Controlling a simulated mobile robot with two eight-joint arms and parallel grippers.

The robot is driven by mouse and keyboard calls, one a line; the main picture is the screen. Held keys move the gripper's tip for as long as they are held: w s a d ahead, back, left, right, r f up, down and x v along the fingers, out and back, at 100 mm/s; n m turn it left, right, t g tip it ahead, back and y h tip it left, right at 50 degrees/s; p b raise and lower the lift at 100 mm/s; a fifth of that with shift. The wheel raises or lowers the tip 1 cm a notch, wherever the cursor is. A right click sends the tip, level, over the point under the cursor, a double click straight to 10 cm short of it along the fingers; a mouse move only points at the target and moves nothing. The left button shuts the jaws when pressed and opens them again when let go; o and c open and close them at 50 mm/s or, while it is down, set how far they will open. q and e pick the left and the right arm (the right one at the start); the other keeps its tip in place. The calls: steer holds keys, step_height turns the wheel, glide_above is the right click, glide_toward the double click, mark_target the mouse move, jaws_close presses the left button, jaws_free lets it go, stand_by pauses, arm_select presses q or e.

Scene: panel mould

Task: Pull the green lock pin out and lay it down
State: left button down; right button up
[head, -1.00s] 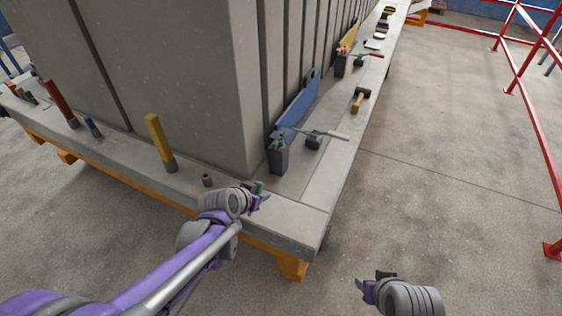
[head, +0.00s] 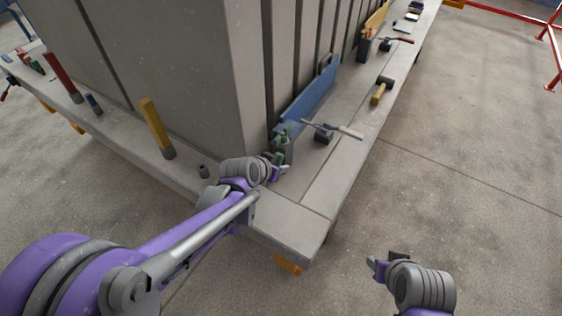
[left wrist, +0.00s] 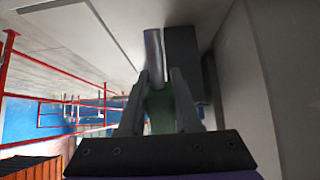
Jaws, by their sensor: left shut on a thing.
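My left gripper (head: 281,168) is shut on the green lock pin, beside a dark grey block (head: 290,151) at the near corner of the concrete panel. In the left wrist view the pin's green grip (left wrist: 159,112) is between the two fingers. A silvery round shaft (left wrist: 152,55) extends beyond the fingertips, alongside a dark block face (left wrist: 182,55). More green parts (head: 279,138) show at the block's top. My right gripper (head: 384,262) hangs over the floor at the lower right, away from the table; its jaw opening is unclear.
The table ledge (head: 290,225) has a bare corner in front of the block. A small grey socket (head: 203,171) and a yellow post (head: 152,122) stand left.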

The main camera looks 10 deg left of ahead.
mark_target(267, 184)
arm_select(q)
steer(key=shift+w+f+b, duration=0.1)
steer(key=shift+f+b, duration=2.1)
steer(key=shift+f, duration=1.6)
arm_select(e)
step_height(267, 184, down, 6)
steer(key=s, duration=0.1)
steer(key=shift+s, duration=0.3)
arm_select(q)
steer(key=c, duration=0.5)
jaws_free()
steer(key=shift+r, duration=0.1)
steer(key=p+v, duration=0.1)
steer(key=v, duration=0.9)
steer(key=shift+s+r, duration=0.2)
steer(key=shift+s, duration=0.1)
arm_select(e)
steer(key=shift+w+r, duration=0.25)
steer(key=shift+r, duration=0.65)
